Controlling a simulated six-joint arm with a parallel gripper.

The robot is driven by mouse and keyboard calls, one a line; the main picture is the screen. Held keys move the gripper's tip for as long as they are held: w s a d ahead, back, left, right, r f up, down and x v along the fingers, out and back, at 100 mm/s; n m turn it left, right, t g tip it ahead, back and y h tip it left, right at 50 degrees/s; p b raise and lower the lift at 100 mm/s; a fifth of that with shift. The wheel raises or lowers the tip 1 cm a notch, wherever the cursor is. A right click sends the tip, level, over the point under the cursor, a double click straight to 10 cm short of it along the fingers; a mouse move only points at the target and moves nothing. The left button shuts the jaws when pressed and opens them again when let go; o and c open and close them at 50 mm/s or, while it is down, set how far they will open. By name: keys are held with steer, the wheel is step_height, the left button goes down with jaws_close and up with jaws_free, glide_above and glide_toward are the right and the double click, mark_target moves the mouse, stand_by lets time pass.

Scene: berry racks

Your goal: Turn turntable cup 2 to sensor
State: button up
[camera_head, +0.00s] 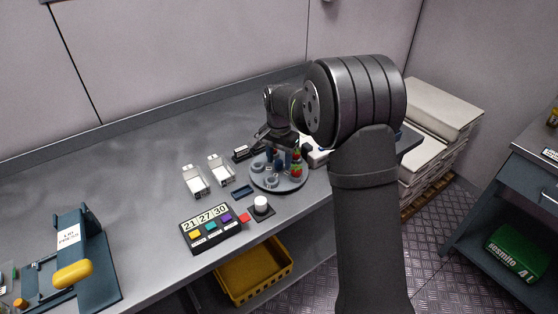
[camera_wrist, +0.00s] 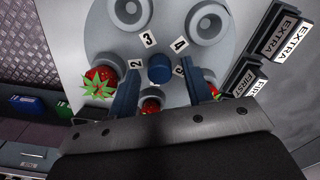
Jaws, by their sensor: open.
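The round grey turntable (camera_head: 264,184) stands on the bench and fills much of the wrist view (camera_wrist: 165,35). It carries ring-shaped cups and number labels. Label 2 (camera_wrist: 136,64) is by the left finger, near a cup with a red strawberry and green leaves (camera_wrist: 98,84). Labels 3 and 4 are by empty cups at the top. Red berries also show between the fingers (camera_wrist: 151,106) and beside the right finger. My gripper (camera_wrist: 161,72) is open, its blue fingers on either side of the blue centre knob (camera_wrist: 160,66), with gaps visible. I cannot identify the sensor.
Black FIRST and EXTRA plates (camera_wrist: 283,34) stand close right of the turntable in the wrist view. In the head view, a button panel (camera_head: 211,230), a white-topped knob (camera_head: 261,203), white holders (camera_head: 194,181) and a blue press (camera_head: 72,235) occupy the bench. The back left is clear.

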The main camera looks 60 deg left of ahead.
steer(key=shift+f, duration=0.5)
steer(key=shift+c, duration=0.3)
jaws_close()
steer(key=shift+n, duration=0.7)
steer(key=shift+r+n, duration=0.1)
steer(key=shift+n, duration=6.4)
